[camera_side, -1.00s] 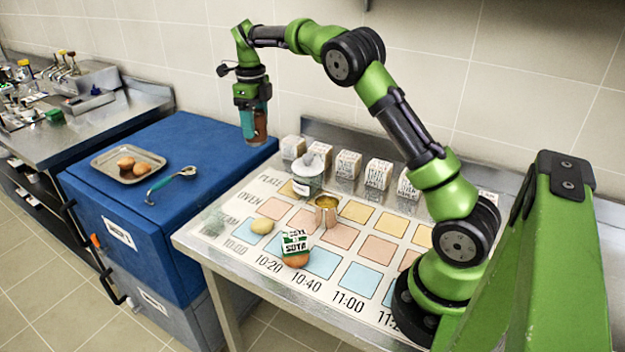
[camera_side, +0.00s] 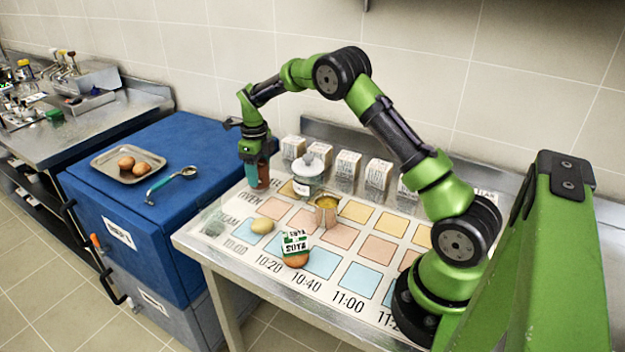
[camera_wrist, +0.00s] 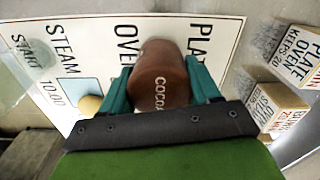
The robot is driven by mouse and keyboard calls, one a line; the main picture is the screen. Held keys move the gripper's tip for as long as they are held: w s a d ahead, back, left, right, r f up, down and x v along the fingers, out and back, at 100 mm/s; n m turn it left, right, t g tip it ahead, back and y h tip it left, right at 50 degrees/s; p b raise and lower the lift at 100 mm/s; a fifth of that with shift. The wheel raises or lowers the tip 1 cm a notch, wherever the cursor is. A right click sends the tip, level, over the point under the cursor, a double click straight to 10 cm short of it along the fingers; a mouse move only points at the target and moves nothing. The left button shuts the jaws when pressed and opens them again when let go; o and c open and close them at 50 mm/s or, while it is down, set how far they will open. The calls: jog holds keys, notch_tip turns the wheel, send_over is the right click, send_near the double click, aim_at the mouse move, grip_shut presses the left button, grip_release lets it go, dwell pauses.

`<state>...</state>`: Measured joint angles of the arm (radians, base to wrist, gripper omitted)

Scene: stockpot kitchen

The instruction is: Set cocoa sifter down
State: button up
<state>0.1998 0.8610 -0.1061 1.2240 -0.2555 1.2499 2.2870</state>
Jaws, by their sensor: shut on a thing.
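My gripper (camera_side: 258,165) is shut on the brown cocoa sifter (camera_side: 263,178), which hangs upright at the left end of the printed board (camera_side: 390,302). In the wrist view the sifter (camera_wrist: 160,75), lettered "COCOA", sits between my two teal fingers (camera_wrist: 160,92). In the side view its lower end is close to the board near the "PLATE" row label. I cannot tell whether it touches the surface.
Several lettered blocks (camera_side: 347,168) line the back. The blue chest (camera_side: 190,240) is left.

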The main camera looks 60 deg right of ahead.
jog(key=shift+f, duration=0.45)
jog(key=shift+f, duration=0.1)
jog(key=o, duration=1.2)
jog(key=shift+c, duration=0.2)
